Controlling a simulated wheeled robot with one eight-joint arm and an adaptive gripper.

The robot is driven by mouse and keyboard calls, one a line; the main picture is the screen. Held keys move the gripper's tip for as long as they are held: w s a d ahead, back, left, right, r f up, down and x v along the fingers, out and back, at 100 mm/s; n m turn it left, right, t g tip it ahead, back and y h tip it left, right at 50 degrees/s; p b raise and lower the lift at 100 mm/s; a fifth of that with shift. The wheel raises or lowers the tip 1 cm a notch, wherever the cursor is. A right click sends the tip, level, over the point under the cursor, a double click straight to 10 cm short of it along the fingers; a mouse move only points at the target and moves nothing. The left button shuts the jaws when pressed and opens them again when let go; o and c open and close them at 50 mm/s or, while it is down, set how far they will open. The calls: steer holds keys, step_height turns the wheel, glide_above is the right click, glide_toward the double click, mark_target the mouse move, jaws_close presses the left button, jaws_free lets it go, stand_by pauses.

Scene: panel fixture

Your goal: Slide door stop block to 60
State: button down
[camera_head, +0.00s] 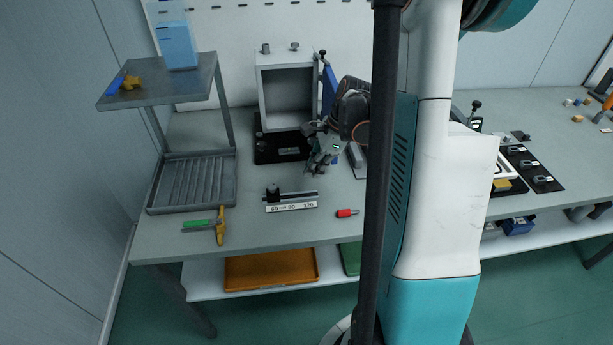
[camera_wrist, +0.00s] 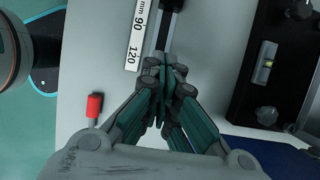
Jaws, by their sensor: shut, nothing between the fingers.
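The door stop block (camera_head: 273,192) is a small dark block with a knob on a short grey rail (camera_head: 300,195). It sits at the rail's left end, above the 60 on the white scale strip (camera_head: 292,207). My gripper (camera_head: 318,168) is shut and empty, behind the rail's right part in the head view. In the wrist view, my closed fingertips (camera_wrist: 165,66) appear over the rail's 120 end. The scale (camera_wrist: 137,38) shows 90 and 120 there, with the 60 out of frame. A dark part, likely the block (camera_wrist: 173,5), shows at the top edge.
A white open-fronted box (camera_head: 287,95) with a blue door (camera_head: 328,92) stands behind on a black base (camera_head: 265,150). A red-handled tool (camera_head: 346,213) lies right of the scale. A grey shelf rack (camera_head: 190,180) stands left.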

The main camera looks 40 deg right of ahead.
step_height(320, 180, up, 2)
steer(key=n+g+h+p, duration=0.25)
steer(key=n+h, duration=0.25)
steer(key=n, duration=0.4)
glide_above(273, 195)
step_height(273, 195, down, 3)
steer(key=shift+r+g+b, duration=0.15)
steer(key=shift+g+b, duration=0.2)
steer(key=w+a+r+n+t+h+p, duration=0.1)
steer(key=w+a+n+h, duration=0.1)
steer(key=a+n+h, duration=0.3)
steer(key=w+a+r+n+t+h, duration=0.1)
steer(key=w+a+n, duration=0.2)
steer(key=a, duration=0.5)
steer(key=b+x, duration=0.3)
steer(key=x, duration=0.6)
steer(key=shift+s+d+f, duration=0.1)
steer(key=shift+d+f, duration=0.05)
steer(key=shift+d, duration=0.2)
steer(key=d, duration=0.1)
steer(key=s+d+b, duration=0.1)
steer(key=d, duration=0.1)
steer(key=shift+s+f, duration=0.1)
steer(key=shift+s, duration=0.2)
steer(key=shift+s+d+b, duration=0.25)
steer(key=shift+d+b, duration=0.05)
steer(key=shift+d, duration=0.1)
